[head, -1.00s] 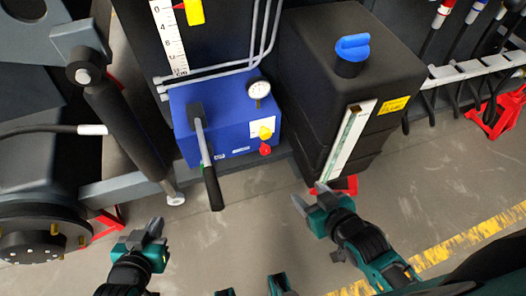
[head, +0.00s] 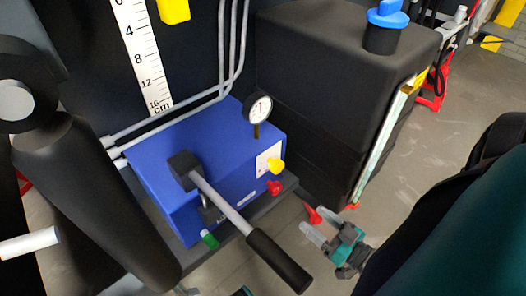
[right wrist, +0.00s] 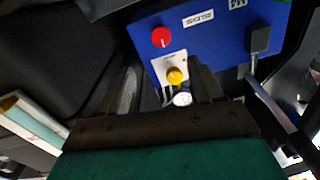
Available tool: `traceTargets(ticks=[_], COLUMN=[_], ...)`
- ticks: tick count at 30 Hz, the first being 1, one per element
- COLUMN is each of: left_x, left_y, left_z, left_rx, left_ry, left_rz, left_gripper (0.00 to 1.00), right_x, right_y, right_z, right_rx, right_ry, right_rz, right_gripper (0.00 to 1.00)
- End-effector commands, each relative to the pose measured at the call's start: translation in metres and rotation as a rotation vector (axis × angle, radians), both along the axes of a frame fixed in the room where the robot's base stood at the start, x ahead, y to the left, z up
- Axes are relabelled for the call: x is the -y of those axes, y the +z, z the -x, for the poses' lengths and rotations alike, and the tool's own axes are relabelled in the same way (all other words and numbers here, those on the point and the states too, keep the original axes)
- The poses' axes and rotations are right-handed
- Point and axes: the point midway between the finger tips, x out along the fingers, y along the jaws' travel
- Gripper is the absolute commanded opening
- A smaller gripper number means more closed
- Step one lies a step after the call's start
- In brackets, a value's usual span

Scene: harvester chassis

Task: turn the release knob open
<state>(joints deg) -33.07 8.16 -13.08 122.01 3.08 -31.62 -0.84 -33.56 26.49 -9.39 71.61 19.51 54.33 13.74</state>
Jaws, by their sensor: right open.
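A yellow knob (head: 276,166) sits on a white label plate on the front of the blue box (head: 235,185). A red knob (head: 274,188) sits just below it.
A lever (head: 245,230) with a black handle sticks out from the box, left of my right gripper. A gauge (head: 258,108) stands on the box. A black tank (head: 330,90) with a blue cap stands to the right. A thick black cylinder (head: 95,200) is at left.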

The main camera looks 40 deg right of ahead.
Motion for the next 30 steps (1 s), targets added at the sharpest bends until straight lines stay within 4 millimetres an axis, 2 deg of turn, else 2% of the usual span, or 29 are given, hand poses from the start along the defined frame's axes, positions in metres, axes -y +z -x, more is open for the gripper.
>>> traceTargets(ticks=[4,8,15,21,25,30], left_x=[0.000,0.000,0.002,0.006,0.007,0.008], left_y=[-0.002,-0.005,-0.014,-0.015,-0.013,-0.012], left_z=[0.000,0.000,0.002,0.001,0.000,-0.002], left_rx=[-0.001,-0.002,-0.013,-0.011,-0.007,-0.003], left_ry=[0.001,0.000,-0.005,-0.012,-0.014,-0.016], left_rz=[0.001,0.001,0.002,0.009,0.012,0.012], left_gripper=[0.00,0.00,0.00,0.00,0.00,0.00], right_x=[-0.002,-0.004,-0.010,-0.014,-0.015,-0.016], right_y=[-0.001,-0.001,-0.002,-0.002,-0.002,-0.001], right_z=[-0.004,-0.022,-0.073,-0.107,-0.121,-0.127], right_rx=[0.003,0.006,0.007,0.004,0.003,0.001], right_ry=[-0.005,-0.004,-0.003,-0.004,-0.004,-0.003], right_rz=[-0.006,-0.006,-0.007,-0.004,-0.005,-0.005], right_gripper=[0.65,0.65,0.65,0.65,0.65,0.65])
